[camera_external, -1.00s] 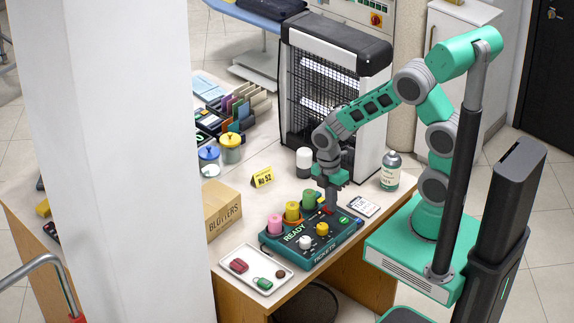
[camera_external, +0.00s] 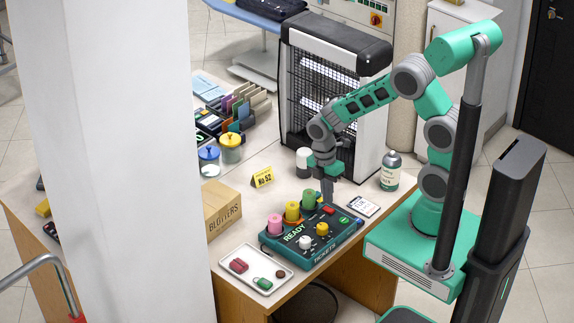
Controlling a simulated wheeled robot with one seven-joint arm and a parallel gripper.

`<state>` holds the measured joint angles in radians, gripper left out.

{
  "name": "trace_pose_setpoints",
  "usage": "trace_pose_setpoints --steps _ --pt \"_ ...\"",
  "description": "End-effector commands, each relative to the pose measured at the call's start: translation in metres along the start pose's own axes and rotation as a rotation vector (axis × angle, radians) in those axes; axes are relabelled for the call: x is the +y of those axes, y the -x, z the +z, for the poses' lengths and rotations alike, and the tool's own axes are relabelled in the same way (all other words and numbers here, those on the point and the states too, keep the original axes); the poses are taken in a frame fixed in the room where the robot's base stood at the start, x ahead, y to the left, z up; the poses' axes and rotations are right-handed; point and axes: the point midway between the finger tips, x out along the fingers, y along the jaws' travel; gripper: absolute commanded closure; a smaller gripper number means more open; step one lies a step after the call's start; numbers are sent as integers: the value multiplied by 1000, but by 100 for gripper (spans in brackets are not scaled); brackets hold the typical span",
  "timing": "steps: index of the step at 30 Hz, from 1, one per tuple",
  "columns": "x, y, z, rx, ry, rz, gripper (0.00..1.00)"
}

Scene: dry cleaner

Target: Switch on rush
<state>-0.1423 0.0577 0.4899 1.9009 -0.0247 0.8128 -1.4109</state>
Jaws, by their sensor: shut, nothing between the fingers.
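A dark teal ticket box (camera_external: 283,252) lies on the counter, with "READY" and "TICKETS" lettered on it. A red switch (camera_external: 329,210) sits near its far right corner, with a small green round piece (camera_external: 344,220) beside it. No "rush" label is readable, and I cannot tell whether the switch is on. Pink (camera_external: 275,225), orange (camera_external: 292,211) and green (camera_external: 309,199) spools stand along the back of the box. White (camera_external: 306,242) and yellow (camera_external: 322,229) knobs stand in front. My gripper (camera_external: 327,198) is shut and empty, pointing down just behind and above the red switch.
A white tray (camera_external: 248,283) with small coloured items lies left of the box. A card (camera_external: 363,206) and a bottle (camera_external: 390,171) are on the right. A cardboard box (camera_external: 222,211), a yellow number tag (camera_external: 262,177) and a tall heater-like unit (camera_external: 318,95) stand around. A pale pillar blocks the left.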

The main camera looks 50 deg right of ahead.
Motion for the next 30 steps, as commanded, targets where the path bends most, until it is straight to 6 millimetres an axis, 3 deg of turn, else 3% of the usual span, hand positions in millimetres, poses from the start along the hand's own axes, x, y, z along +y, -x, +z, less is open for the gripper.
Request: trace_pose_setpoints --steps 1,2,3,9,15,21,30 --pt "0 23 0 0 0 3 100" --pt "0 31 0 0 0 3 100" --pt "2 31 0 1 0 8 100" --pt "2 78 0 1 0 6 100" --pt "0 110 0 0 0 1 100" --pt "0 117 0 0 0 0 100" --pt "-1 110 0 1 0 3 100"
